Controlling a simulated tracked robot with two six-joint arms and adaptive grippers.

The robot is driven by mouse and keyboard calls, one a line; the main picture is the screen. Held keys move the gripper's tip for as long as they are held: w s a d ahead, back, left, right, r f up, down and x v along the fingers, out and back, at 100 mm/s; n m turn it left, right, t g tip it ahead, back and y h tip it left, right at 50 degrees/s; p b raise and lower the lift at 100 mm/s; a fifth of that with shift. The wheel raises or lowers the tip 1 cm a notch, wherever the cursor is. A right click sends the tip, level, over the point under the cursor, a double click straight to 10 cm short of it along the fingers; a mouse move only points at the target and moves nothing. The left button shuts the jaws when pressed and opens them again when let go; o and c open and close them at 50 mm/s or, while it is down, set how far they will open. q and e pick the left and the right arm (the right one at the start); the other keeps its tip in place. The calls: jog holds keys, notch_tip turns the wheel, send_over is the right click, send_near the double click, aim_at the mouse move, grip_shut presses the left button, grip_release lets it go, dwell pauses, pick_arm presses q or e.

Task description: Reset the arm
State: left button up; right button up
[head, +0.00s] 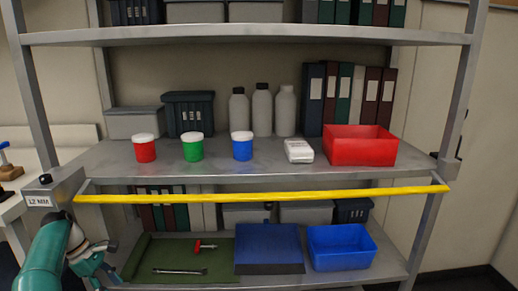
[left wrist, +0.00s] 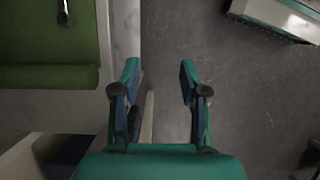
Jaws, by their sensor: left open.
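My left arm comes in at the lower left of the head view, with its left gripper (head: 100,262) beside the left end of the lower shelf. In the left wrist view the left gripper (left wrist: 160,85) is open, with nothing between its fingers and grey floor beyond them. The green mat (left wrist: 50,76) on the lower shelf lies to the left of the fingers there, apart from them. My right gripper is in neither view.
A yellow bar (head: 265,197) runs along the front of the middle shelf. That shelf holds red (head: 145,150), green (head: 193,148) and blue (head: 242,147) jars and a red bin (head: 360,150). The lower shelf holds a green mat (head: 205,262), tools and a blue bin (head: 341,250).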

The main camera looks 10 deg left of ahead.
pick_arm(q)
jog(key=w+d+f+m+g+h, duration=0.1)
jog(key=d+f+m+g, duration=0.1)
jog(key=d, duration=0.9)
jog(key=s+d+f+m+g, duration=0.1)
jog(key=s+d+f+m, duration=0.1)
jog(key=d+f, duration=0.45)
jog(key=s+d+f+m+g, duration=0.2)
jog(key=s+d+f, duration=0.1)
jog(key=d+f, duration=0.3)
jog(key=s+d+f+m+t, duration=0.1)
jog(key=s+d+f+m, duration=0.2)
jog(key=s+d, duration=0.35)
jog(key=s+d+f+m+y, duration=0.1)
jog(key=s+d+f+m, duration=0.3)
jog(key=s, duration=0.5)
jog(key=s+d+f+m+t, duration=0.1)
jog(key=s+d+f+m, duration=0.2)
jog(key=s+d, duration=0.35)
notch_tip(320, 180, up, 24)
jog(key=w+a+m+t+p, duration=0.2)
jog(key=p, duration=2.1)
jog(key=shift+a+f+m+t+p, duration=0.15)
jog(key=shift+f+m+t+p, duration=0.15)
jog(key=shift+p, duration=0.1)
